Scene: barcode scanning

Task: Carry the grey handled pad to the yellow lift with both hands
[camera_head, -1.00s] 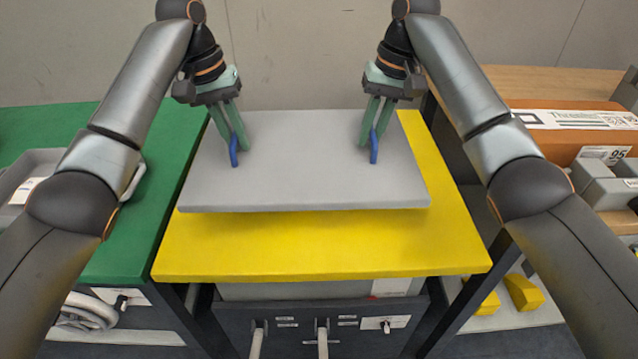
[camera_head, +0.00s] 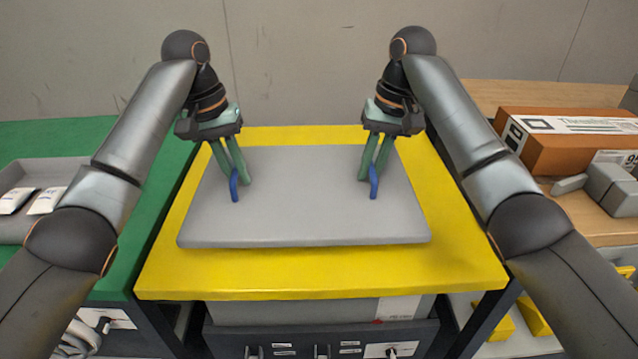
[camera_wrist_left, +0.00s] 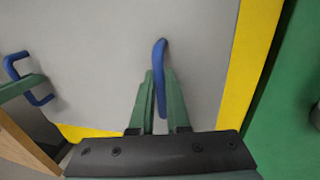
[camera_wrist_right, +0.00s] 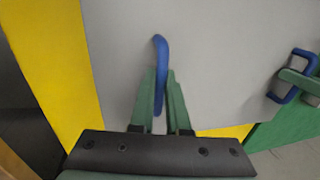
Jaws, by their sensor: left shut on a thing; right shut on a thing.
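The grey pad (camera_head: 304,205) is a flat slab with a blue handle on its left and another on its right. It lies over the yellow lift top (camera_head: 320,278), with yellow showing on all sides. I cannot tell whether it touches the top. My left gripper (camera_head: 234,178) is shut on the left blue handle (camera_wrist_left: 160,75). My right gripper (camera_head: 374,177) is shut on the right blue handle (camera_wrist_right: 160,72). The pad looks about level. Both wrist views show the handle between green fingers, with the other handle at the picture's edge.
A green table (camera_head: 128,270) adjoins on the left, with a grey tray (camera_head: 62,172) holding white packets. On the right a wooden bench (camera_head: 590,232) bears an orange box (camera_head: 572,160) and grey containers (camera_head: 612,190). A wall stands behind the lift.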

